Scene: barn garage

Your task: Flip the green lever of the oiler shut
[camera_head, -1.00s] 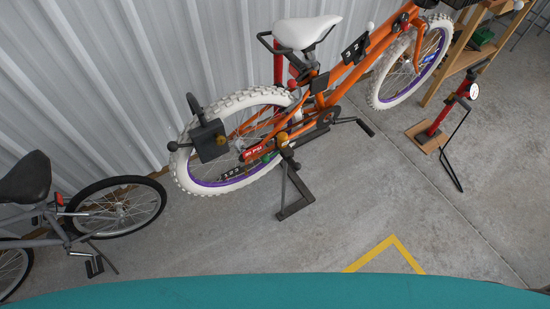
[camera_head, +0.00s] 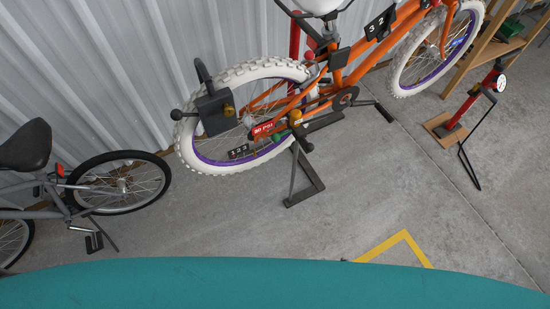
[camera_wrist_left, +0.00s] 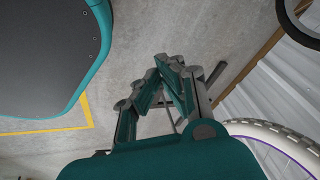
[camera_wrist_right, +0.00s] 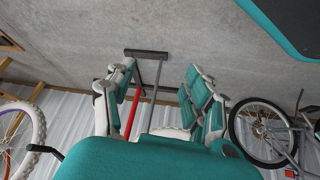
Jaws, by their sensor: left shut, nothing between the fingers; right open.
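A small green part (camera_head: 276,138) sits near the rear hub of an orange bicycle (camera_head: 345,75) in the head view. It is beside a red label (camera_head: 262,130) and a brass-coloured knob (camera_head: 295,116). It is too small to tell whether it is the oiler's lever, or how it is set. My left gripper (camera_wrist_left: 168,68) is shut and empty in the left wrist view, in front of the bicycle's stand and floor. My right gripper (camera_wrist_right: 158,75) is open and empty in the right wrist view. Neither gripper shows in the head view, and both appear clear of the bicycle.
A grey bicycle (camera_head: 118,187) is at the left. A red pump (camera_head: 470,100) on a wooden base is at the right, near a wooden shelf (camera_head: 478,40). The concrete floor (camera_head: 230,225) in front is open.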

